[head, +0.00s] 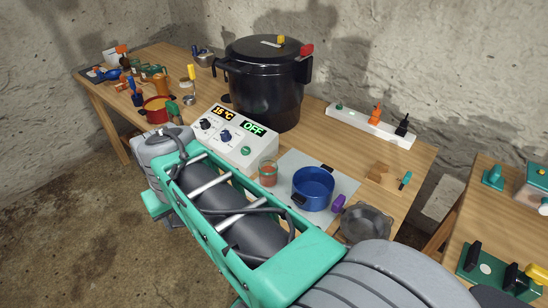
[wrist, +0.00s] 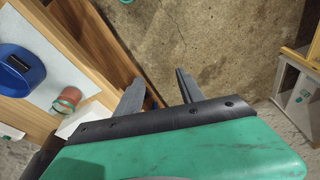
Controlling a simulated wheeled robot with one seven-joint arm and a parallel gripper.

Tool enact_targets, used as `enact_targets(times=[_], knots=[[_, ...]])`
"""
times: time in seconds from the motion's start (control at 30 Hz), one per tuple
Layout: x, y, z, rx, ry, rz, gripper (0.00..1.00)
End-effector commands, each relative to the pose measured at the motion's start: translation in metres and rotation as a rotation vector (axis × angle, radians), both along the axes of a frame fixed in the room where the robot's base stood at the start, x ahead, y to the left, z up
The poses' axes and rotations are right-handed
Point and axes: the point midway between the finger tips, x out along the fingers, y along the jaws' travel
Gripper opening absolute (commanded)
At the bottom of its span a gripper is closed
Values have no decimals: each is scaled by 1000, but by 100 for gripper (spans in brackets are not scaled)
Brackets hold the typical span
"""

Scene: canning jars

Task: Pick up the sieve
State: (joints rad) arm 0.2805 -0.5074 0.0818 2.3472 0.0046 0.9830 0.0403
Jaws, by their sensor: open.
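The likely sieve is a round grey bowl-like thing (head: 366,222) near the front right of the table in the head view. A purple handle-like piece (head: 338,203) is at its left rim; I cannot tell whether they are joined. My arm hides part of its lower edge. It does not show clearly in the wrist view. My gripper (wrist: 160,92) is open and empty in the wrist view, its two grey fingers over the floor beside the table edge. In the head view my arm crosses in front of the table and the fingers cannot be made out.
A blue pot (head: 313,188) and a jar with orange-red contents (head: 268,173) stand on or by a pale mat (head: 293,162). A control box (head: 226,134), a big black canner (head: 265,85) and a power strip (head: 371,125) are behind. A second table stands at right.

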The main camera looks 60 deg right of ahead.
Motion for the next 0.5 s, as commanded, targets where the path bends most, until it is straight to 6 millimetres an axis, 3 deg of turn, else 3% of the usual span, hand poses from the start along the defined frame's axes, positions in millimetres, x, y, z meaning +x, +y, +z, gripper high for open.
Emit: enact_targets(times=[0.03,0.17,0.2,0.3,0.4,0.5], knots=[[-4,-42,-7,12,23,-144,45],[-37,-147,-10,57,75,-512,45],[-56,-178,-12,74,89,-624,45],[-115,-246,-17,120,118,-896,45],[-177,-291,-22,162,134,-1116,45],[-224,-314,-25,194,143,-1260,45]])
